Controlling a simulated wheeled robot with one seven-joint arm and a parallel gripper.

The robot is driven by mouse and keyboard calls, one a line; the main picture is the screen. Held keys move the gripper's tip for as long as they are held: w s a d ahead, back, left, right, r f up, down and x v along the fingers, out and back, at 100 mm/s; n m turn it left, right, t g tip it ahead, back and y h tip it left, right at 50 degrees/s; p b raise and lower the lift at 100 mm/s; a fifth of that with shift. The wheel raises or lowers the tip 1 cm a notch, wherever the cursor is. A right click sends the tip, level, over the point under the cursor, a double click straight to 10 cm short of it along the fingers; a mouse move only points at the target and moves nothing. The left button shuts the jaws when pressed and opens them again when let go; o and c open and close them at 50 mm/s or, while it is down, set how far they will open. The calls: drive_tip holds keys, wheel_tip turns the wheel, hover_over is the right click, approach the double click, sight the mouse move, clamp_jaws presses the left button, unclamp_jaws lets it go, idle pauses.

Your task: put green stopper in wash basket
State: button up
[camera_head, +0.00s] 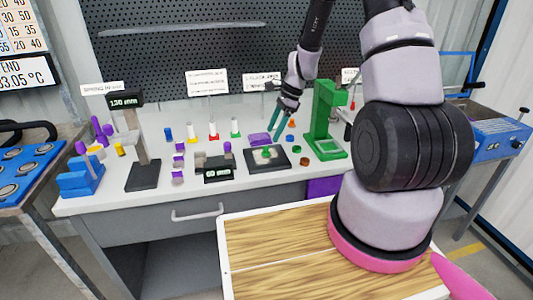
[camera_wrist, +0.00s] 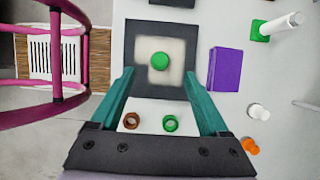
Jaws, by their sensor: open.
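A round green piece, which looks like the green stopper (camera_wrist: 160,61), sits on the pale centre of a dark square pad (camera_wrist: 135,88). In the head view the stopper (camera_head: 267,150) shows small on the pad (camera_head: 256,166). My gripper (camera_wrist: 158,75) is open and empty; its teal fingers stand apart on either side of the stopper in the wrist picture. In the head view my gripper (camera_head: 277,122) points down above the workbench, over the pad area. The gap in height to the stopper is hard to tell.
A green press (camera_head: 325,120) stands right of the pad. A purple block (camera_wrist: 226,69) and small coloured parts lie around it. A black display block (camera_head: 217,172) is at its left. A blue basin-like machine (camera_head: 490,135) stands far right, partly behind my arm.

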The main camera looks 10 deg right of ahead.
sight(266, 147)
drive_tip(key=x, duration=0.8)
drive_tip(key=shift+r, duration=0.1)
drive_tip(key=shift+c, duration=0.3)
clamp_jaws()
